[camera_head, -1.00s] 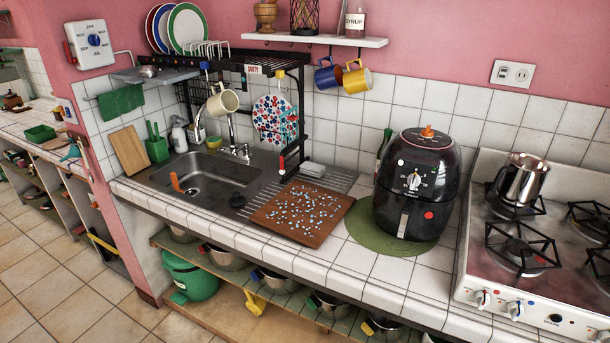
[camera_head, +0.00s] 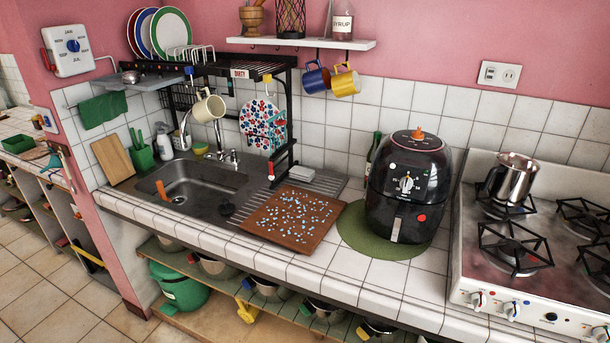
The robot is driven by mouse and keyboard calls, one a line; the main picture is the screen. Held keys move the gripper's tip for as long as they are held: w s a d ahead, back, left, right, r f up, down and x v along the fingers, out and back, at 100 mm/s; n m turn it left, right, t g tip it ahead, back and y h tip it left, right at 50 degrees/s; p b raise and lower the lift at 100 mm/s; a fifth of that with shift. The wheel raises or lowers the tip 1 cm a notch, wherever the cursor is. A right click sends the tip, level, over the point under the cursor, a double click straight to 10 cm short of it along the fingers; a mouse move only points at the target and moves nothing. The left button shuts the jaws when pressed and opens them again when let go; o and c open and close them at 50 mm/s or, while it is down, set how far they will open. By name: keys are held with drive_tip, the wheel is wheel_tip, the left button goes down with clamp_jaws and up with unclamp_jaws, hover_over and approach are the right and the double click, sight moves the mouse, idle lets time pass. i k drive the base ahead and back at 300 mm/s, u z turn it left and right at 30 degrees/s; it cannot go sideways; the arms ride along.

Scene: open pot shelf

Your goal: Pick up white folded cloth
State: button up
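A small white item (camera_head: 303,172) lies on the ribbed metal drainboard, behind the brown board and right of the rack's black post. It looks like the white folded cloth, but it is too small for me to see any folds. Its top and front show, and nothing rests on it. My gripper is not in view.
A brown board with pale blue specks (camera_head: 292,218) lies in front of the white item. A black air fryer (camera_head: 404,190) stands to the right on a green mat (camera_head: 352,236). The sink (camera_head: 187,187) and black dish rack (camera_head: 284,108) are to the left. The stove (camera_head: 475,262) is far right.

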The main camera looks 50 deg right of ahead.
sight(307, 174)
drive_tip(key=i, duration=0.85)
drive_tip(key=u, duration=0.05)
